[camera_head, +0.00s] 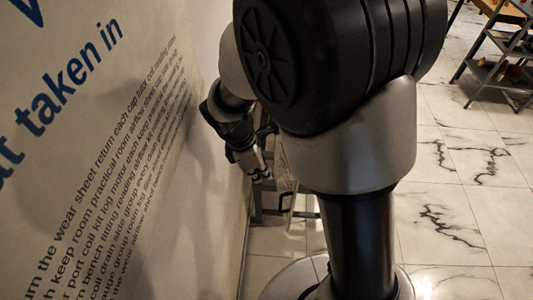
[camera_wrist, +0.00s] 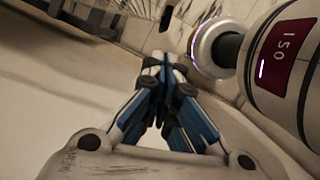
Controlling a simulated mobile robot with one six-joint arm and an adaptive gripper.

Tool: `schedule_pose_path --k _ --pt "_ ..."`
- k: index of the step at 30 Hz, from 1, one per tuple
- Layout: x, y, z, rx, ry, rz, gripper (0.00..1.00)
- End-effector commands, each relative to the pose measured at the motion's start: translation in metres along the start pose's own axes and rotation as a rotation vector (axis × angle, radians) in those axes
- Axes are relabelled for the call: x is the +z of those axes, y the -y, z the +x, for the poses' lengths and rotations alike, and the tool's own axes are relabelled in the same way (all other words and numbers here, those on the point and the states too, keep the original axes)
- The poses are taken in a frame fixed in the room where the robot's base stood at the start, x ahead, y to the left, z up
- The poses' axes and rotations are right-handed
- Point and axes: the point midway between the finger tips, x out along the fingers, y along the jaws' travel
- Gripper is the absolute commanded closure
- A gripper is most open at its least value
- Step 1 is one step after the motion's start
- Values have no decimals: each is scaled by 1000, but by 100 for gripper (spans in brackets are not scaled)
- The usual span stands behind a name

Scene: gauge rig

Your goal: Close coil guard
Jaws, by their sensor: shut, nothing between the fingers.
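My gripper (camera_head: 262,177) hangs beside the lettered wall in the head view, partly behind my own arm. In the wrist view the blue-and-black fingers of my gripper (camera_wrist: 166,64) meet at their tips, with nothing between them. I cannot make out the coil guard for certain in either view. A thin grey frame (camera_head: 288,200) with a dark bar stands just beyond my gripper in the head view, mostly hidden by my arm. A dark slatted structure (camera_wrist: 88,14) shows at the upper left of the wrist view, apart from the fingers; I cannot tell whether it is the guard.
The pale wall (camera_head: 110,165) with printed text runs close along the left. A metal shelf rack (camera_head: 502,62) with small coloured items stands at the far right. The marble-tiled floor (camera_head: 455,190) between the rack and my arm is clear.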

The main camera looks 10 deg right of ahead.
Motion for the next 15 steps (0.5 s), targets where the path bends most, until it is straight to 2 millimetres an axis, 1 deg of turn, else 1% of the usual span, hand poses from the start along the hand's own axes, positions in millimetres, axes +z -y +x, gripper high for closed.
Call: schedule_pose_path --k 12,14,15 --pt "0 2 87 -5 1 5 100" --pt "0 2 98 -4 0 6 100" --pt "8 1 98 -2 -1 11 100"
